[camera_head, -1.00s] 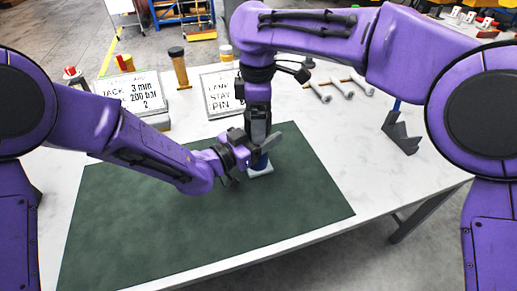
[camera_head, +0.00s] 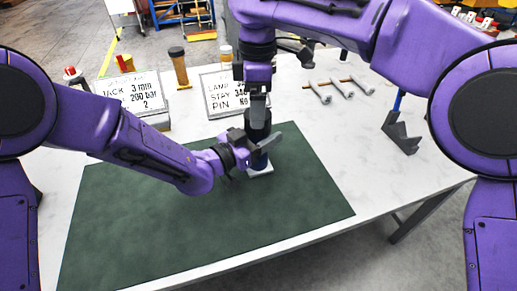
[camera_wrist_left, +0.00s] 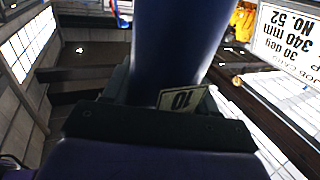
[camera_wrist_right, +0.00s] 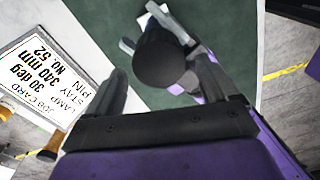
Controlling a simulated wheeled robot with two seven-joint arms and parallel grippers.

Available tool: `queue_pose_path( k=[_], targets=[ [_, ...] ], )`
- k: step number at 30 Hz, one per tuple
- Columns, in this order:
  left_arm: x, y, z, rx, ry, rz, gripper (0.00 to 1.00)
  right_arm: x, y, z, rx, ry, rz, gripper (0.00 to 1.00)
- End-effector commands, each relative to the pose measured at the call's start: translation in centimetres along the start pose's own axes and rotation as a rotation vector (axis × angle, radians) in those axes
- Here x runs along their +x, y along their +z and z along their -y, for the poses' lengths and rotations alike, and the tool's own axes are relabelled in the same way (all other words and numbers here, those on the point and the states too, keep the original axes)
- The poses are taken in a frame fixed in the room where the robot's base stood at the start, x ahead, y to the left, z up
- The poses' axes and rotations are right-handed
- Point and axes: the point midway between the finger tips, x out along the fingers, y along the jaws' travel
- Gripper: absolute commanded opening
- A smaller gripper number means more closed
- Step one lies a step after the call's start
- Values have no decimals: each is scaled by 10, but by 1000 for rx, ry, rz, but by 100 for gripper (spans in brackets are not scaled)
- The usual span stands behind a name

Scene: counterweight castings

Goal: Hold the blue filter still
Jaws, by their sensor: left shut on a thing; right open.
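The blue filter (camera_head: 259,162) stands on the green mat (camera_head: 200,215), partly hidden by my grippers. It shows as a large dark blue cylinder (camera_wrist_left: 178,45) in the left wrist view. My left gripper (camera_head: 250,150) is shut on its side. A round black top (camera_wrist_right: 162,60) shows in the right wrist view, with my left gripper beside it. My right gripper (camera_wrist_right: 165,88) is open above this top, pointing down, its fingers apart. A white piece (camera_head: 262,170) is at the filter's foot.
Two job cards, a left one (camera_head: 140,93) and a right one (camera_head: 220,95), stand at the back of the white table. An amber bottle (camera_head: 179,68) stands behind them. Several metal tools (camera_head: 340,90) and a dark bracket (camera_head: 402,135) lie to the right. The mat's front is clear.

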Motion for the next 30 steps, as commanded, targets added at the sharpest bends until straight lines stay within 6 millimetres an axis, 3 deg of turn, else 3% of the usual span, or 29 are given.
queue_pose_path(
  k=[4,9,18,23,30],
  targets=[
    [0,0,0,0,0,-1,0,-16,-13,2,-126,-16,-64,86],
    [0,0,0,0,0,-1,0,-40,-1,0,-258,18,5,86],
    [0,-1,0,0,0,-2,0,-39,2,0,-266,15,22,86],
    [0,-1,0,0,0,-2,0,-26,3,0,-265,11,21,86],
    [0,-1,0,0,-1,-2,0,15,3,0,-266,12,20,86]
  ],
)
